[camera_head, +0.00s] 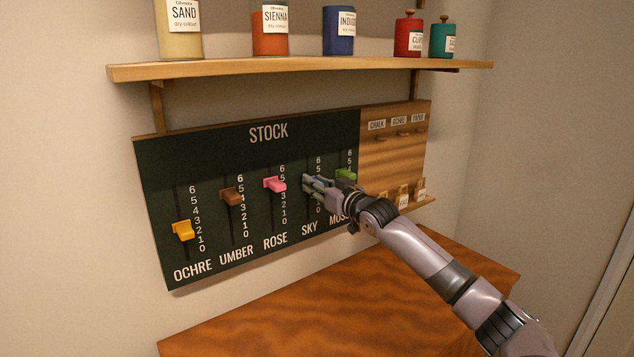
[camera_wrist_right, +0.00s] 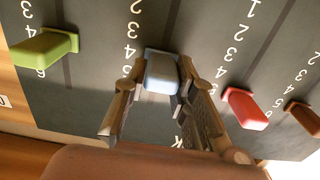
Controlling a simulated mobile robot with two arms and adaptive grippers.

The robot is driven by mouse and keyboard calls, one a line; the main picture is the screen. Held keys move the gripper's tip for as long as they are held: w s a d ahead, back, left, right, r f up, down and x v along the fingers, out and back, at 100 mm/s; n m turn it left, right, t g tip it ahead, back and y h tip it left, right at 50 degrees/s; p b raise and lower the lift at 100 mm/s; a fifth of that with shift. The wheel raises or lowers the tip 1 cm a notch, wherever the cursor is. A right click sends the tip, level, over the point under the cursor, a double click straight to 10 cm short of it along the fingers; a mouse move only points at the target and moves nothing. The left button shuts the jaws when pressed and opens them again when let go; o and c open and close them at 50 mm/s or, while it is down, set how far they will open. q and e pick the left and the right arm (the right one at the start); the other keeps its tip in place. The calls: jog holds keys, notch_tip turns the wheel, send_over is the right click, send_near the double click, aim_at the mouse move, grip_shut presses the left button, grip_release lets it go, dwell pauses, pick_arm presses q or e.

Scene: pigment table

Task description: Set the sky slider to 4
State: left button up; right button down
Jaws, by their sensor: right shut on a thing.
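The sky slider's pale blue knob (camera_wrist_right: 162,74) sits on its slot in the dark stock board (camera_head: 250,150). My right gripper (camera_head: 312,184) reaches it from the right, and in the wrist view its two fingers (camera_wrist_right: 163,105) stand on either side of the knob, shut on it. In the wrist view the knob's base is about level with the 4 of the scale to its left. In the head view the fingers cover most of the knob and part of the sky numbers. My left gripper is not in view.
Next to it are the pink rose knob (camera_head: 275,184) and the green moss knob (camera_head: 345,174), partly behind my arm. Farther left are the umber knob (camera_head: 232,196) and ochre knob (camera_head: 183,230). A shelf (camera_head: 300,68) with jars hangs above; a wooden table (camera_head: 300,320) stands below.

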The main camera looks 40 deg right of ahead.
jog(key=c, duration=1.3)
grip_release()
jog(key=shift+s+a, duration=0.2)
jog(key=shift+s, duration=1.8)
jog(key=shift+s+a, duration=0.25)
jog(key=shift+s, duration=1.75)
jog(key=shift+s+a, duration=0.2)
jog(key=shift+s, duration=1.8)
jog(key=shift+s+f, duration=0.1)
